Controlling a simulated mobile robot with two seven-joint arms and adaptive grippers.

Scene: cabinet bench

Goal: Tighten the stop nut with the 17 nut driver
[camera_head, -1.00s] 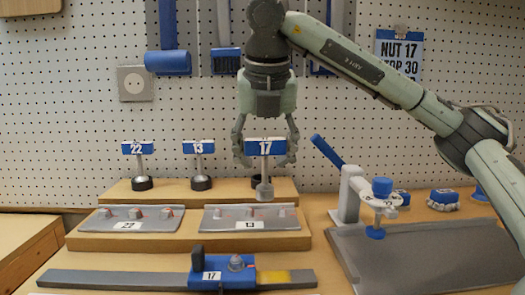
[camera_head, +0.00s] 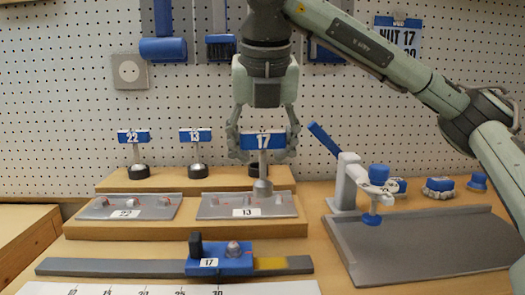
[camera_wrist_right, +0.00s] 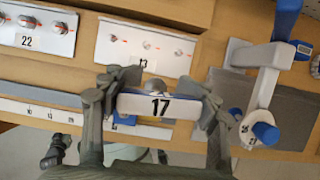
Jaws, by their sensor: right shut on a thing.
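My right gripper (camera_head: 263,146) is shut on the 17 nut driver (camera_head: 263,141), gripping its blue and white handle. The driver hangs upright, its grey socket down, in the air in front of the driver shelf. In the right wrist view the handle (camera_wrist_right: 158,105) sits between the fingers. The stop nut (camera_head: 233,248) is a grey domed piece on the blue stop block (camera_head: 217,263) labelled 17. The block sits on the grey rail (camera_head: 110,267), below and nearer than the driver's socket, clearly apart from it.
The 22 driver (camera_head: 133,137) and 13 driver (camera_head: 195,136) stand on the back shelf. Trays labelled 22 (camera_head: 165,208) and 13 (camera_head: 285,207) lie on the step below. A clamp with a blue lever (camera_head: 326,144) stands right, by a grey plate (camera_head: 430,255). A scale strip (camera_head: 150,289) lies in front.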

